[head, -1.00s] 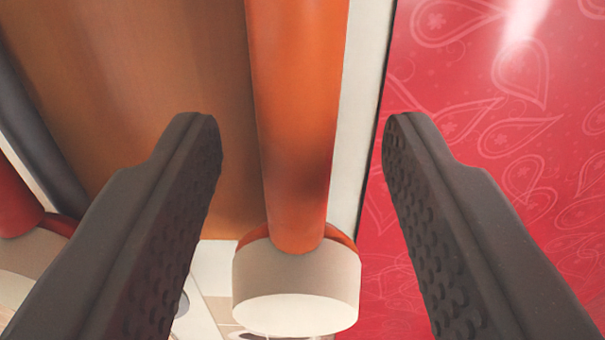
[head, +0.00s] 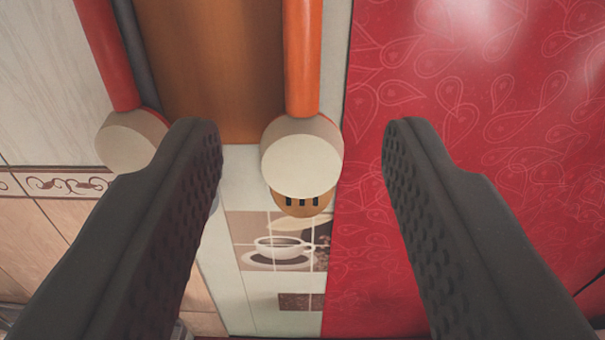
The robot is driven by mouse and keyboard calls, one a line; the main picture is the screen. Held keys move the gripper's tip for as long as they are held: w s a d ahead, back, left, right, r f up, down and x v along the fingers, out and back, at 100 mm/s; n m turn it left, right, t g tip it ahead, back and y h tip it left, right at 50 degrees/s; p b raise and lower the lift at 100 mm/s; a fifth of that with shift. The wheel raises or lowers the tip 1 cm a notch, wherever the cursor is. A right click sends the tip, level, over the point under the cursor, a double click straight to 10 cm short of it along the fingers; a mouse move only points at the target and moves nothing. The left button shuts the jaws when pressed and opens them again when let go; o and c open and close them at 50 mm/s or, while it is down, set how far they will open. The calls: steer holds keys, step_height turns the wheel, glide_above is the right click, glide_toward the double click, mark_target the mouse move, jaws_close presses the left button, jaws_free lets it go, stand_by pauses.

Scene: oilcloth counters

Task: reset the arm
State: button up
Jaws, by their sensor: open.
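My gripper (head: 303,135) shows in the head view with its two dark, ridged fingers spread wide apart. It is open and nothing is between the fingers in its grasp. Behind the gap between the fingers stands an orange post (head: 302,60) with a round cream cap (head: 301,158) at its lower end. I cannot tell how far the cap is from the fingertips. The rest of my arm is not in view.
A red patterned surface (head: 480,150) fills the right side. A brown panel (head: 222,70) is at the upper middle. A red post (head: 106,55) with a cream cap (head: 130,142) is at left. Tiles with a coffee cup picture (head: 282,248) lie below the orange post.

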steer(key=s+r+g+b, duration=0.1)
steer(key=s+r+b, duration=0.2)
steer(key=s, duration=0.7)
steer(key=s+r+g+b, duration=0.1)
steer(key=s+r+b, duration=0.2)
steer(key=s+r, duration=0.5)
steer(key=shift+s+r+g, duration=0.15)
steer(key=shift+s+g, duration=0.25)
steer(key=shift+s, duration=0.85)
